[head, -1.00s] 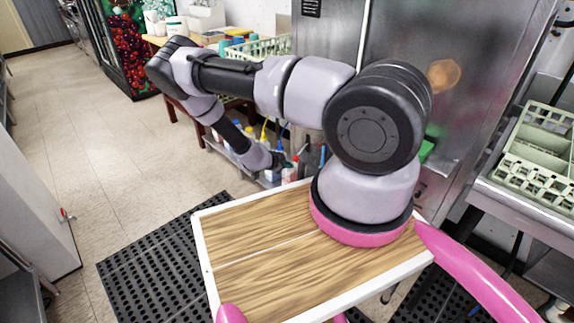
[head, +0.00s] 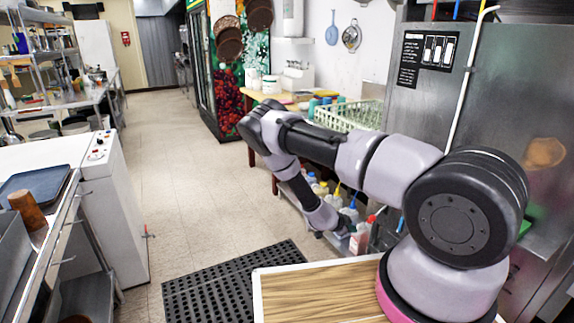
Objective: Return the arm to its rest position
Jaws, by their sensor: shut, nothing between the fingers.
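My arm rises from its pink-ringed base on the wood-topped deck (head: 320,292) at the lower right of the head view. The upper links reach left to a bent elbow, and the forearm slopes down and right from there. My gripper (head: 343,231), small and dark at the forearm's end, points down in front of the bottle shelf. It is shut and holds nothing that I can see. Its fingertips are hard to make out against the bottles. I cannot tell whether it touches any of them.
Several bottles (head: 358,238) stand on a low shelf behind my gripper, under a table with a green rack (head: 350,115). A steel cabinet (head: 425,110) is at right. A white machine (head: 105,200) is at left. The tiled floor (head: 190,180) between is clear, with a black mat (head: 235,280).

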